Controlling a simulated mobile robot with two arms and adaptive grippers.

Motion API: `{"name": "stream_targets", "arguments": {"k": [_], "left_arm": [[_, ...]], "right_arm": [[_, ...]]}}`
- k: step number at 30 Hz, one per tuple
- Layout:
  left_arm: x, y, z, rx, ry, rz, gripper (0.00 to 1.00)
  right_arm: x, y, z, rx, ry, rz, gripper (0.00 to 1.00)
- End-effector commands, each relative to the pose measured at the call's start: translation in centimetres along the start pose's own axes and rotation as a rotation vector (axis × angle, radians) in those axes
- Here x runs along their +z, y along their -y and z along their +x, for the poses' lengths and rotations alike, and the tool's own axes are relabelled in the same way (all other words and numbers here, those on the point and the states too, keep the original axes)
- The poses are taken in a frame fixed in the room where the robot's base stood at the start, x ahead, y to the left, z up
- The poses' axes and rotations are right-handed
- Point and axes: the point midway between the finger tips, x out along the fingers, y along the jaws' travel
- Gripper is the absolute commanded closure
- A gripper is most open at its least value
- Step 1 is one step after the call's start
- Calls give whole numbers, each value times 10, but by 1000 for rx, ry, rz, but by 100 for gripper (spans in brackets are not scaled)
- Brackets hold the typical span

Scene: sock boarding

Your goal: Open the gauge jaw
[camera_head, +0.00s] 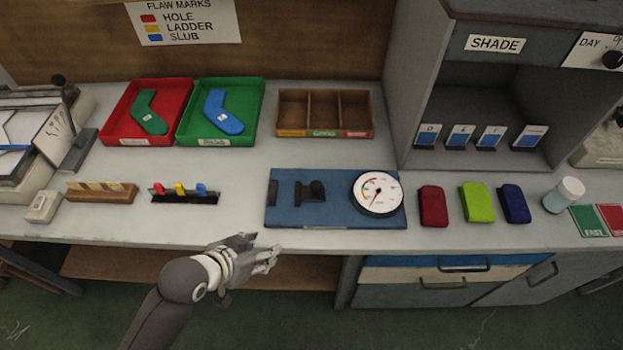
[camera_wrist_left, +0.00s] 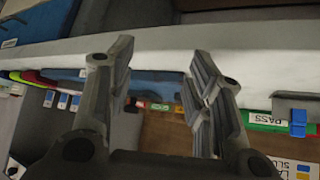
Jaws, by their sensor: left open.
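The gauge is a blue plate (camera_head: 335,219) on the bench, with a round white dial (camera_head: 377,193) at its right end. A black sliding jaw with a knob (camera_head: 312,190) sits left of the dial, and a dark fixed block (camera_head: 273,192) stands near the plate's left end. My left gripper (camera_head: 268,252) is open and empty in front of the bench's front edge, below and left of the plate. In the left wrist view its two fingers (camera_wrist_left: 160,75) are spread apart with nothing between them. My right gripper is not in view.
A red tray (camera_head: 112,128) and a green tray (camera_head: 254,125) hold one sock shape each. A brown divided box (camera_head: 325,133) stands behind the gauge. Red, lime and blue blocks (camera_head: 433,206) lie right of it. A marker rack (camera_head: 183,198) is to the left.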

Motion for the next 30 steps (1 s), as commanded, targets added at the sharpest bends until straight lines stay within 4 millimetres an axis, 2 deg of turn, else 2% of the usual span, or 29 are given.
{"name": "stream_targets", "arguments": {"k": [9,15,18,23,30], "left_arm": [[-55,-8,11,104,-201,109,53],[-94,-5,12,173,-362,167,53],[-106,-2,10,190,-413,175,53],[-114,-1,12,198,-442,174,53],[-129,-9,43,198,-443,172,53]], "right_arm": [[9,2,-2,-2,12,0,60],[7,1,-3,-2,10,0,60],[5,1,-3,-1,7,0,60],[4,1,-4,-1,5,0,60],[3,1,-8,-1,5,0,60]]}}
